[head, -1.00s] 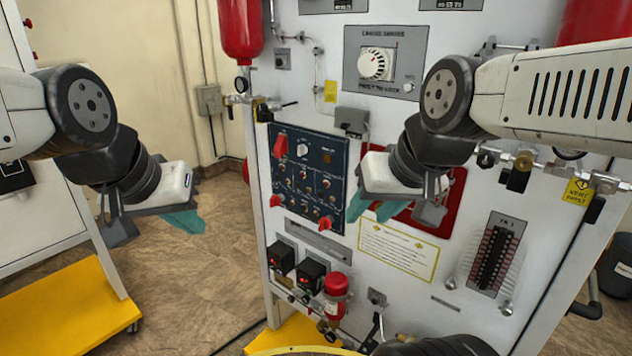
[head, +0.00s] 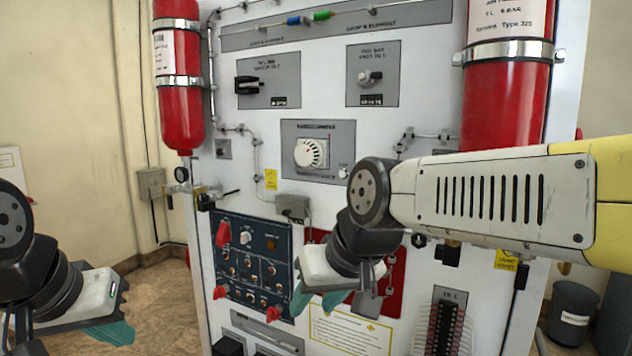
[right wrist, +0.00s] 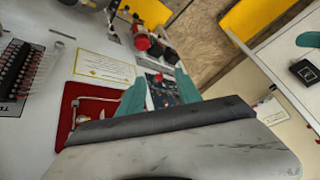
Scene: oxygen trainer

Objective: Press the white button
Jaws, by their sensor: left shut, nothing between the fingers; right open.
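A small white round button (head: 343,172) sits on the grey plate (head: 330,126) at the lower right of a large white dial (head: 310,153), in the head view. A white knob (head: 246,237) also shows on the dark blue switch panel (head: 262,246). I cannot tell for sure which one the task means. My right gripper (head: 312,302) is open and empty, below the dial and in front of the panel's red area. Its teal fingers also show in the right wrist view (right wrist: 160,92). My left gripper (head: 118,333) is shut and empty at the lower left, away from the panel.
Red cylinders (head: 180,95) and (head: 504,90) flank the white upright panel. Red switch covers (head: 222,234) stick out from the blue panel. Pipes and a grey box (head: 293,207) lie between the dial and my right gripper. A dark bin (head: 572,312) stands at the right.

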